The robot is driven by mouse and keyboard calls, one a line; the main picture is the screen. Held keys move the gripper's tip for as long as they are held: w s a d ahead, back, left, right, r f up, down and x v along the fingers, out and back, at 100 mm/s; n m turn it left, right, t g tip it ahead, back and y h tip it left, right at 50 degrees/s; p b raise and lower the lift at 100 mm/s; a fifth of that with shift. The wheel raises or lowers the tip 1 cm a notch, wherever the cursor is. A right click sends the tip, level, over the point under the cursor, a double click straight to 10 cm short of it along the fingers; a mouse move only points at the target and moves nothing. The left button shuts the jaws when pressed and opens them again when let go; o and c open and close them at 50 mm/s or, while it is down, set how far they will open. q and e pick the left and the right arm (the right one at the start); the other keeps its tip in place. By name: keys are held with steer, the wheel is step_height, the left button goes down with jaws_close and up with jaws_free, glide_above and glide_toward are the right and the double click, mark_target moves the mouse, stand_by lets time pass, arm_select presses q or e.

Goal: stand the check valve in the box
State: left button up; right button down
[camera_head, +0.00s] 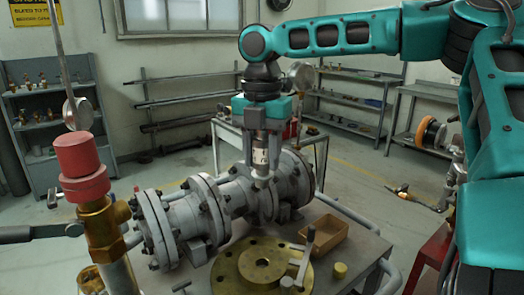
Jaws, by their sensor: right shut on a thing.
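My right gripper (261,136) points down above the grey flanged pipe body, with its arm coming in from the upper right. It is shut on a small metal cylindrical piece, which looks like the check valve (261,157), held upright with its lower end in front of the flanges. I cannot tell if that end touches them. The open tan box (327,235) sits on the table to the right of and below the gripper, and its visible inside looks empty. My left gripper is not in view.
The grey flanged pipe body (225,200) fills the middle of the table (350,262). A brass flange disc (262,264), a lever-handled part (303,258) and a small yellow cylinder (340,270) are near the box. A red-capped brass fitting (80,165) stands at left.

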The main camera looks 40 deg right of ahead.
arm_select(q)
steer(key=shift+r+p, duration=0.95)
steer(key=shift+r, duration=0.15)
